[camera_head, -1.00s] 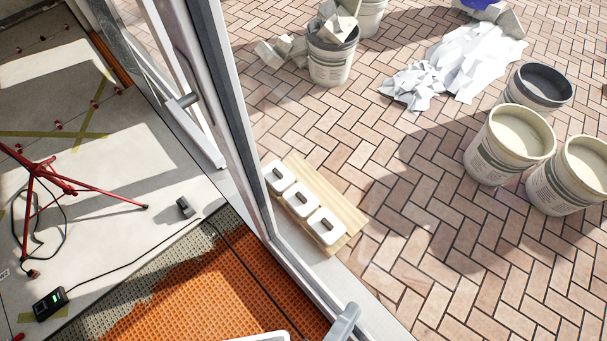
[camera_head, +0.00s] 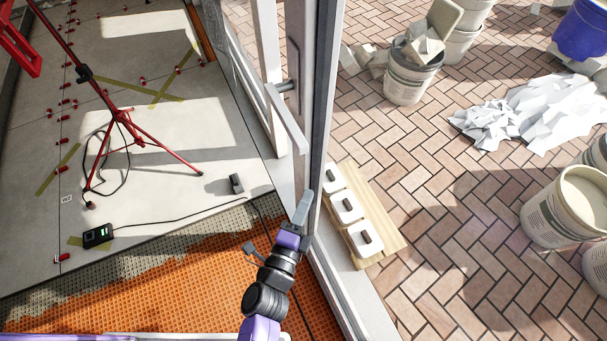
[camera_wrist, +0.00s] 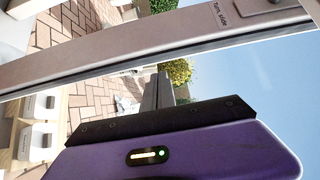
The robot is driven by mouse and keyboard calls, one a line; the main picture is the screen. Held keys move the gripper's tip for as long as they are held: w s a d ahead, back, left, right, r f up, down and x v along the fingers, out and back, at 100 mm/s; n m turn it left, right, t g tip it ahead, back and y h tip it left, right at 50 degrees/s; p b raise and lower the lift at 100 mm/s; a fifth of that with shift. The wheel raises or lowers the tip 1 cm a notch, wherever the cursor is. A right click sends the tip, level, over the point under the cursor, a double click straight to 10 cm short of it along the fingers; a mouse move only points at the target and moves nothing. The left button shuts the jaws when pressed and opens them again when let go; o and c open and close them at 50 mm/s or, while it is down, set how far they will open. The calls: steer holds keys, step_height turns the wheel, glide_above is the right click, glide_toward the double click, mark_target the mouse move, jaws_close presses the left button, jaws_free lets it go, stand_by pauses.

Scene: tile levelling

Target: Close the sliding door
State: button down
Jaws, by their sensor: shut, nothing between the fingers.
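The sliding door (camera_head: 325,90) shows in the head view as a tall pale-grey frame edge with a dark seal, between the tiled room and the paving. Its long handle (camera_head: 290,122) hangs downward from a round pivot. In the wrist view, the door's stile (camera_wrist: 150,52) crosses the top with a label reading "Turn, slide", and part of a dark fitting (camera_wrist: 262,4) shows at the top right. My gripper (camera_head: 304,207) is shut and empty, below the handle and close to the frame. Its fingers also show in the wrist view (camera_wrist: 158,95). I cannot tell whether they touch the frame.
White tile suction pads (camera_head: 346,207) lie on a wooden board outside by the threshold. Buckets (camera_head: 408,80) and a crumpled white sheet (camera_head: 535,110) are on the paving. Inside stand a red tripod (camera_head: 125,118) and a black device (camera_head: 97,235) with a cable. Orange matting (camera_head: 150,290) covers the near floor.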

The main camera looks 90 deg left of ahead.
mark_target(309, 164)
steer(key=x, duration=0.3)
steer(key=shift+w+a, duration=0.15)
steer(key=shift+a, duration=0.1)
steer(key=shift+s+a, duration=0.3)
steer(key=shift+a, duration=0.25)
steer(key=shift+s+a, duration=0.25)
steer(key=shift+a, duration=0.25)
steer(key=shift+s+a+p, duration=0.2)
steer(key=shift+a+p, duration=0.1)
steer(key=shift+a, duration=0.35)
steer(key=shift+a, duration=0.1)
